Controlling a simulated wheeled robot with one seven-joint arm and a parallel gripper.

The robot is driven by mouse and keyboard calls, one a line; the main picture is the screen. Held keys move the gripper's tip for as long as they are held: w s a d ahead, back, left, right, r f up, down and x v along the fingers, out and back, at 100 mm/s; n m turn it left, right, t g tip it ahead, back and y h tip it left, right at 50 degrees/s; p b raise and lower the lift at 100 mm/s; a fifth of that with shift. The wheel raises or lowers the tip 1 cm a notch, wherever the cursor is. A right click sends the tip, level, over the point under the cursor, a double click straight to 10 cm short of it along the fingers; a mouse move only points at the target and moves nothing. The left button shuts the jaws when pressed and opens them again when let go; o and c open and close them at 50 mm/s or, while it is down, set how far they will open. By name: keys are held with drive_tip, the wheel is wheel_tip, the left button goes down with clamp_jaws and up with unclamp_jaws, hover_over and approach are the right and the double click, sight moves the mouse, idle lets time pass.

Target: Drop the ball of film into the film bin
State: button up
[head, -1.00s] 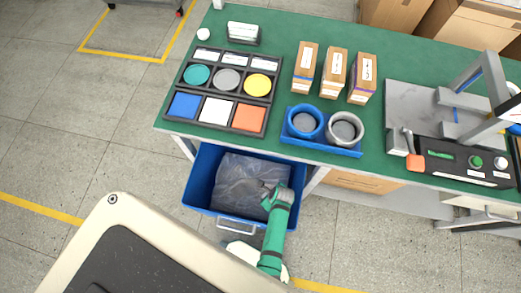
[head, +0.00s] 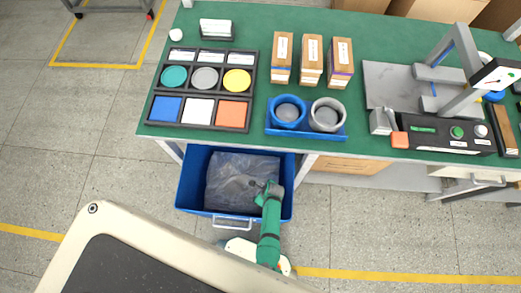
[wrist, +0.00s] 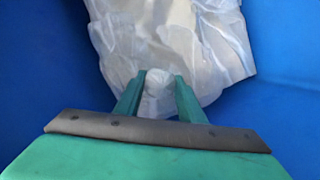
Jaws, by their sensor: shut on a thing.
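The film bin (head: 193,187) is a blue open bin below the front edge of the green table. Crumpled translucent film (head: 228,180) lies inside it, and this film also shows in the wrist view (wrist: 205,40). My gripper (head: 262,186) reaches over the bin's opening at its right side. In the wrist view my gripper (wrist: 160,80) is shut on the ball of film (wrist: 158,95), a small whitish crumpled lump between the green fingers. The film in the bin lies just beyond the fingertips. I cannot tell whether the ball touches it.
The green table (head: 360,140) stands directly behind the bin. On it are a black tray (head: 200,92) with coloured pieces, a blue holder (head: 306,132) with two rings, several boxes (head: 311,60) and a grey press fixture (head: 400,85). The floor left of the bin is clear.

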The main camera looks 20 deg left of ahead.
drive_tip(key=shift+s+f, duration=0.1)
drive_tip(key=o, duration=1.1)
drive_tip(key=shift+d+r, duration=0.15)
drive_tip(key=shift+r, duration=0.4)
drive_tip(key=v, duration=1.1)
drive_tip(key=shift+r, duration=0.1)
